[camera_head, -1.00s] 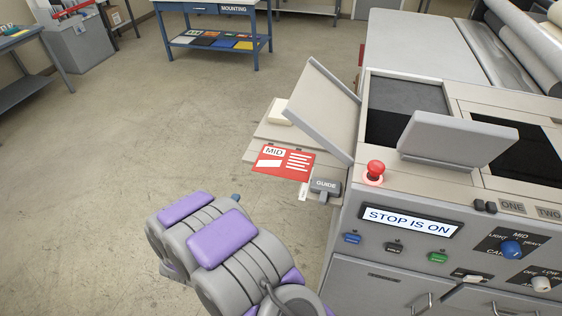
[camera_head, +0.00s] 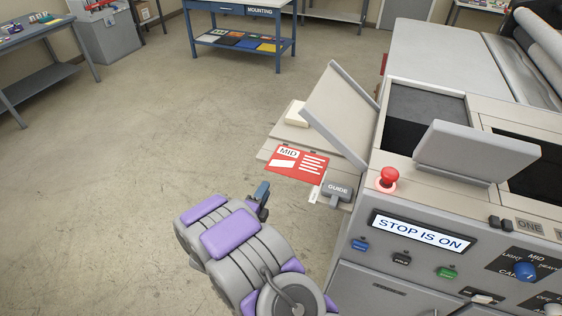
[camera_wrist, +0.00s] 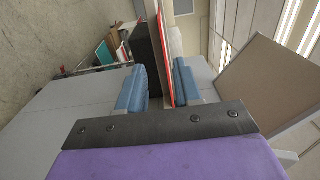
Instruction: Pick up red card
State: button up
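The red card (camera_head: 299,162), printed MID, lies flat on the beige side shelf of the machine, with its near left edge towards my arm. My gripper (camera_head: 262,196) is just left of and below the card in the head view, apart from it. In the wrist view, my gripper (camera_wrist: 159,88) shows two blue fingertips spread apart. The red card (camera_wrist: 164,58) shows there edge-on as a thin strip, in line with the gap and closer to the right fingertip. I cannot tell whether it reaches between the fingers.
A grey guide block (camera_head: 338,189) stands beside the card's right end. A tilted grey flap (camera_head: 341,112) rises behind it. A red stop button (camera_head: 388,178) and a display (camera_head: 423,232) reading STOP IS ON are on the machine. Floor to the left is clear.

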aim_at(281, 165)
jog(key=x, duration=0.4)
jog(key=b+x, duration=0.1)
jog(key=x, duration=0.3)
jog(key=shift+w+d+r, duration=0.1)
jog(key=shift+w+d, duration=0.15)
jog(key=shift+d, duration=0.1)
jog(key=shift+w+d+r, duration=0.15)
jog(key=shift+w+d, duration=0.05)
jog(key=shift+d, duration=0.25)
jog(key=shift+a, duration=0.65)
jog(key=c, duration=0.5)
jog(key=shift+c, duration=0.6)
jog(key=shift+d, duration=0.5)
grip_shut()
